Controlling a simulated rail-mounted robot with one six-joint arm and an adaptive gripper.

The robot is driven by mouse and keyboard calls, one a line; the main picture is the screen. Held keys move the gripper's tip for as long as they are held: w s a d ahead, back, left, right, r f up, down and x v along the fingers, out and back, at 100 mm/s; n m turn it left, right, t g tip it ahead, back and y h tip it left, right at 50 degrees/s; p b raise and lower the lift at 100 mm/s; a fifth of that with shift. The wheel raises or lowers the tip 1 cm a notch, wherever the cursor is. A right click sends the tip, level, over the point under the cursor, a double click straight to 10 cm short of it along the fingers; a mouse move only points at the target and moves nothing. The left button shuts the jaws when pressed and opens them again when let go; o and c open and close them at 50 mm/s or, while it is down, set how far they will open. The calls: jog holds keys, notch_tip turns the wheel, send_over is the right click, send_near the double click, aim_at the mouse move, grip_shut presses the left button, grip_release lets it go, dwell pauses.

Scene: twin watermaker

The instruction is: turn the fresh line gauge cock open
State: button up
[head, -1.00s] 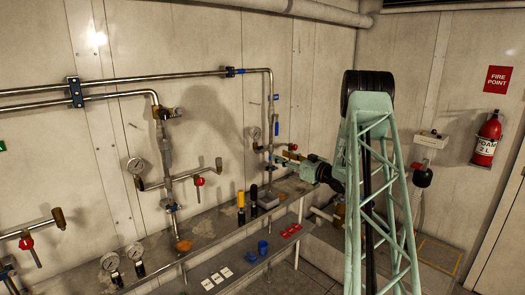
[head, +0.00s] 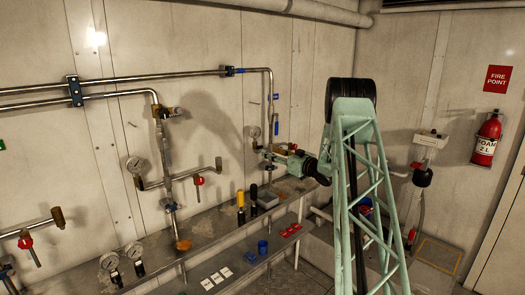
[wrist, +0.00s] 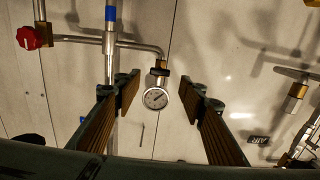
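The pressure gauge (wrist: 155,98) of the blue-banded line is in the wrist view, between and beyond my fingertips. Its cock (wrist: 160,72) is a small brass body with a dark handle on the gauge stem, just above the gauge in that view. The handle seems to lie across the stem, but it is small. My gripper (wrist: 158,98) is open and empty, one finger on each side of the gauge, apparently touching nothing. In the head view my gripper (head: 266,156) is just below the same gauge (head: 255,133), and the cock is hard to make out.
A vertical pipe with a blue band (wrist: 110,14) runs close beside my left-hand finger in the wrist view. A red-handled valve (wrist: 30,38) is at its upper left.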

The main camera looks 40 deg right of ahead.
aim_at(260, 148)
jog(key=w, duration=0.6)
jog(key=shift+w+a, duration=0.15)
jog(key=shift+w, duration=0.25)
jog(key=c, duration=0.9)
